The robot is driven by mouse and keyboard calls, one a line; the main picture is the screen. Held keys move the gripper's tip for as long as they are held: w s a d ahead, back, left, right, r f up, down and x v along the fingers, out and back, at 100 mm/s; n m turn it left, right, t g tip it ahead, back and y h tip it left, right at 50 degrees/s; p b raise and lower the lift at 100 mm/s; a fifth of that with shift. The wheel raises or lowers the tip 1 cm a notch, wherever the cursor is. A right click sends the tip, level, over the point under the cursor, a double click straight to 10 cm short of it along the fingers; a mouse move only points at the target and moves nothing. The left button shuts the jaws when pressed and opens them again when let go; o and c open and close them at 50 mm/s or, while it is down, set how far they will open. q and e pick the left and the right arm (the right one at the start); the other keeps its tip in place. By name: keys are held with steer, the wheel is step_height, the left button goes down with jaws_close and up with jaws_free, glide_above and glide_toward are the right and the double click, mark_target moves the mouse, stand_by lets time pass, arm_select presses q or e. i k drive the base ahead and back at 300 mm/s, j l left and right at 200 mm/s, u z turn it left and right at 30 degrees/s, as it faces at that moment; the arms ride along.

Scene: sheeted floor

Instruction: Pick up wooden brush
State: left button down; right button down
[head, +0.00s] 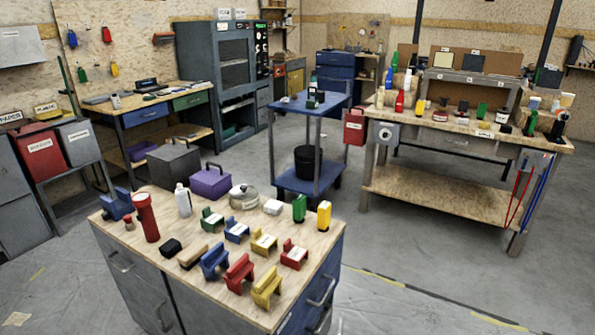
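What looks like the wooden brush (193,256) lies on top of the wooden-topped cabinet (140,204) in the front of the head view. It is a small tan block with a darker side, too small to make out fully. A small black object (171,247) lies just left of it, and a blue clamp-like piece (214,261) stands close to its right. Neither of my grippers shows in this view.
On the same cabinet top are a red flashlight (147,216), a white bottle (183,201), a lidded pot (243,197) and several coloured pieces. A blue cart (308,104) and a cluttered workbench (470,128) stand behind. Grey floor (420,250) is clear at right.

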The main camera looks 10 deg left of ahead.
mark_target(192, 255)
steer(key=u, duration=4.15)
steer(key=z, duration=2.95)
steer(key=i+l+u, duration=0.15)
steer(key=u, duration=0.2)
steer(key=i+l+u, duration=0.15)
steer(key=u, duration=0.15)
steer(key=l, duration=0.1)
